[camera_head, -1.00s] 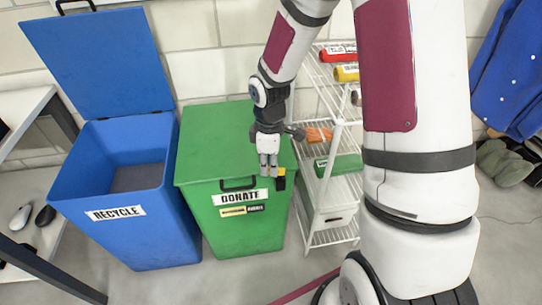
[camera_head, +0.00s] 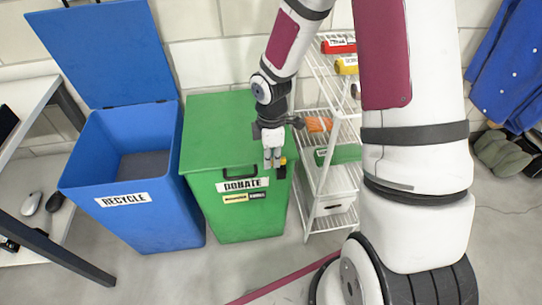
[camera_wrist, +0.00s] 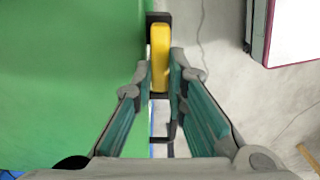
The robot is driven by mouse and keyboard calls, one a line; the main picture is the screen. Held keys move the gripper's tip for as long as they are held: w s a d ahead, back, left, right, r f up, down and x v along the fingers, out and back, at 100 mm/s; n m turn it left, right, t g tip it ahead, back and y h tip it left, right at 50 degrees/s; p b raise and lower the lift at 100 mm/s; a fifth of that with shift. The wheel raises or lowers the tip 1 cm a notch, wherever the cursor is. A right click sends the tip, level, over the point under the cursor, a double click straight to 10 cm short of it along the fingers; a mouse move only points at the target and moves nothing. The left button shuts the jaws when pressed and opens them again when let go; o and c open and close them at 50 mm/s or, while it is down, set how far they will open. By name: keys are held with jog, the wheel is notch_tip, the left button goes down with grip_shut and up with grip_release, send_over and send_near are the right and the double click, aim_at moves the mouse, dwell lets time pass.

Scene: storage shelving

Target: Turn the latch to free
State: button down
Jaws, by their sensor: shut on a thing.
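The green bin (camera_head: 222,134) marked DONATE stands in the middle of the head view with its lid down. A yellow and black latch (camera_head: 281,170) sits at its front right corner. In the wrist view the latch's yellow bar (camera_wrist: 160,58) lies lengthwise between my fingertips, in a black mount beside the green wall. My gripper (camera_head: 273,164) points down at the latch and is shut on it; its fingers (camera_wrist: 161,72) flank the yellow bar. The fingers partly hide the latch in the head view.
A blue bin (camera_head: 130,218) marked RECYCLE stands open to the left. A white wire shelf (camera_head: 322,190) with coloured items is close on the right of the green bin. A table (camera_head: 30,100) is at the far left. Open floor lies in front of the bins.

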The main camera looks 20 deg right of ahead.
jog(key=c, duration=1.6)
grip_release()
notch_tip(320, 180, up, 12)
